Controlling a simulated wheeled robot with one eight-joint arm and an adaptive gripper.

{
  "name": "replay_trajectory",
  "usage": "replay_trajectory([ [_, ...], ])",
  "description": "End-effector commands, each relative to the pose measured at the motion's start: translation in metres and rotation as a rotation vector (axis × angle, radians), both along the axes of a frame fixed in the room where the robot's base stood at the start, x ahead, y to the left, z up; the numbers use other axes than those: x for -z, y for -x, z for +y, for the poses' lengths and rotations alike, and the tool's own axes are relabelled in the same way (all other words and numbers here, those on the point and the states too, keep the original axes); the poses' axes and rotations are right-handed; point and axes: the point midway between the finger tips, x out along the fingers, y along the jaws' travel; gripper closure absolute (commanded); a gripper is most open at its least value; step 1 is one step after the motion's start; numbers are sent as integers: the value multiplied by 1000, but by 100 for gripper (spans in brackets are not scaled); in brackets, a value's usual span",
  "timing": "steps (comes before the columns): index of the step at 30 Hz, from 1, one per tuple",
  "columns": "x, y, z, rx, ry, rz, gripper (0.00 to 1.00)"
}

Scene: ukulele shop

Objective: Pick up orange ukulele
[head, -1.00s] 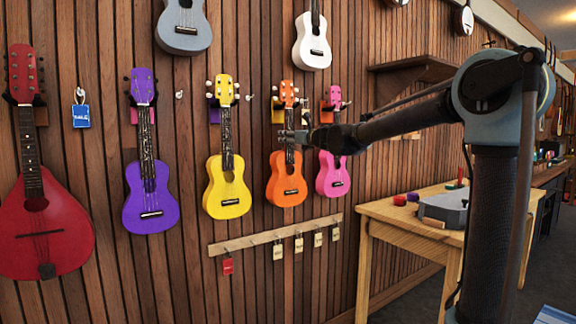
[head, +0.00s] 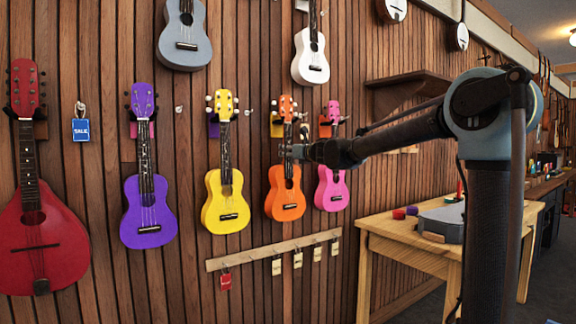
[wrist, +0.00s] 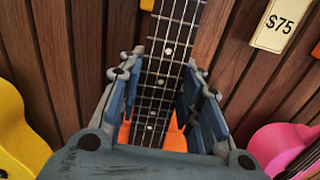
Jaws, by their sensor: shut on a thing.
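The orange ukulele (head: 287,200) hangs upright on the wall between the yellow and pink ukuleles in the head view. My gripper (head: 290,152) is at its neck, just above the body. In the wrist view my gripper (wrist: 160,100) has a finger on each side of the dark fretted neck (wrist: 170,52) and is shut on it. A little of the orange body (wrist: 171,138) shows between the fingers; the rest is hidden by my gripper.
The yellow ukulele (head: 226,205) hangs close on the left, the pink ukulele (head: 332,190) close on the right. A key rack (head: 250,257) with tags is mounted below. A wooden table (head: 400,232) stands at the right. A shelf (head: 410,80) juts out above it.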

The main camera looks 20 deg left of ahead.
Motion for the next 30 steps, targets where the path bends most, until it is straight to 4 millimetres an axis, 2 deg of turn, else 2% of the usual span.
replay_trajectory([
  [20, -69, 2, -3, 0, -1, 0, 100],
  [30, -69, 19, -24, 1, -1, 0, 100],
])
